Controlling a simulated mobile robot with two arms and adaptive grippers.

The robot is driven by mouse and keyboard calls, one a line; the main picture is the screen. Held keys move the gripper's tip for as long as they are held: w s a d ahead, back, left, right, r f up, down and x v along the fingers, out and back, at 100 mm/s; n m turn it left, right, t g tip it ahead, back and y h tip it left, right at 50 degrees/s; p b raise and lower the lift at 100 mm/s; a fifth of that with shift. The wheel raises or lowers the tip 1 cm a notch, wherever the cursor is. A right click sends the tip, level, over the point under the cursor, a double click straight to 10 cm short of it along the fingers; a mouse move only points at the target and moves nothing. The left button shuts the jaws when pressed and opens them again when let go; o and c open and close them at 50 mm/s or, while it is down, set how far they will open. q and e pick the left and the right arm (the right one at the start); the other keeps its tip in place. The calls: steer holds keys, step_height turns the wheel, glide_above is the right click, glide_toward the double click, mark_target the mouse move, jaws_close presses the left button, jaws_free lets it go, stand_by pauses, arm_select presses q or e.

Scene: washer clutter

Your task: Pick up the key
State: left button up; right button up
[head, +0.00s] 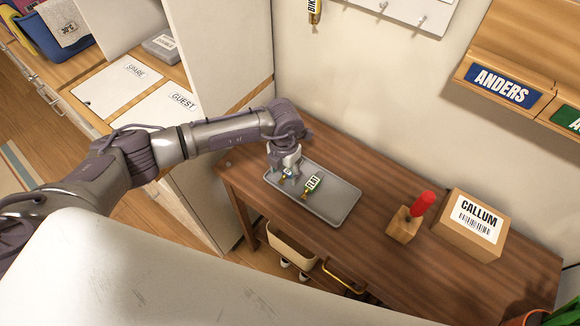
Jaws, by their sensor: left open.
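A grey tray (340,207) lies on the brown wooden table. In it is a key with a tag reading FLAT (313,183), its brass-coloured end pointing down-left. A second small tagged item (289,172), partly hidden by my left gripper, is at the tray's left end; its label cannot be read. My left gripper (284,173) is open and points down at this second item, with the FLAT key just to its right. Whether the fingers touch the item cannot be told. My right gripper is out of view.
A red-handled item in a wooden block (404,226) and a CALLUM box (470,225) stand on the table's right. A white panel (235,60) rises left of the table.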

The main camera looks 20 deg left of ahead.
mark_target(285, 176)
arm_select(q)
steer(key=shift+f, duration=0.25)
steer(key=c, duration=1.1)
steer(key=shift+r, duration=0.1)
steer(key=shift+r+b, duration=0.35)
steer(key=shift+r, duration=0.25)
step_height(285, 176, up, 3)
steer(key=shift+s+f+b, duration=0.1)
steer(key=shift+b, duration=0.45)
steer(key=shift+s+d+r+b, duration=0.4)
steer(key=shift+s+r, duration=0.75)
steer(key=shift+s, duration=0.75)
steer(key=shift+s+d+r+b, duration=0.35)
steer(key=shift+s+r, duration=0.8)
steer(key=shift+s, duration=0.7)
steer(key=shift+s+d+r+b, duration=0.4)
steer(key=shift+s+r, duration=0.75)
steer(key=shift+s, duration=0.75)
